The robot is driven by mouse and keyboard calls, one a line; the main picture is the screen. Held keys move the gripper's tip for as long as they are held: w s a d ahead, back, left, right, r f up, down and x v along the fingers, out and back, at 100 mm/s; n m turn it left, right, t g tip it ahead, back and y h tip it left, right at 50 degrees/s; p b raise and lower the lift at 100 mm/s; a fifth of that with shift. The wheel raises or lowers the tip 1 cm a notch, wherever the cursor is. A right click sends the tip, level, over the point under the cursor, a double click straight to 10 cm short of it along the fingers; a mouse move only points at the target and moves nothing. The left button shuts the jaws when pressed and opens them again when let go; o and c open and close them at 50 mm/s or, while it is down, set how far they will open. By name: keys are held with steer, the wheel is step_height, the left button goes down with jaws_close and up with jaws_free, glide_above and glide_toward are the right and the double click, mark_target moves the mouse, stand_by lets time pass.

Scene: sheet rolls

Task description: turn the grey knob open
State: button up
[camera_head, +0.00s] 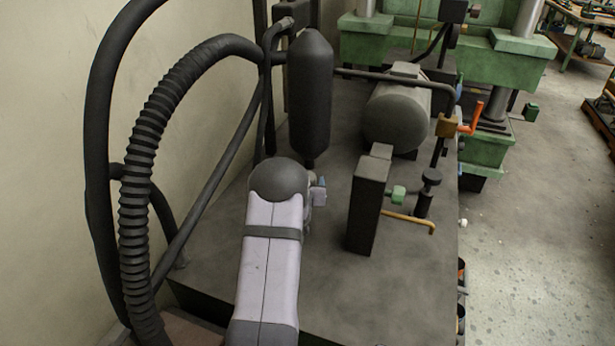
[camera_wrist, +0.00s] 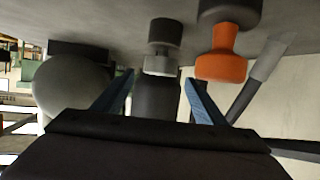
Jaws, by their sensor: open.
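In the wrist view a short light grey collar (camera_wrist: 158,64), knob-like, sits between a black cap (camera_wrist: 165,33) and a dark cylinder (camera_wrist: 157,98). I cannot tell for sure that it is the grey knob, and I cannot pick out a grey knob in the head view. My gripper (camera_wrist: 159,79) is open, its blue fingers to either side of the collar in the picture, with no contact visible. In the head view my gripper (camera_head: 320,191) is small and partly hidden by my wrist, left of the dark upright block (camera_head: 366,210).
The block carries a green knob (camera_head: 398,193) and a brass rod (camera_head: 410,221). A tall black cylinder (camera_head: 310,92) and grey motor (camera_head: 395,118) stand behind. Thick black hoses (camera_head: 150,150) arch at left. An orange fitting (camera_wrist: 220,66) is right of the collar in the wrist view.

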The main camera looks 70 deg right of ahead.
steer(key=shift+p+x, duration=0.45)
steer(key=shift+x, duration=2.2)
steer(key=c, duration=1)
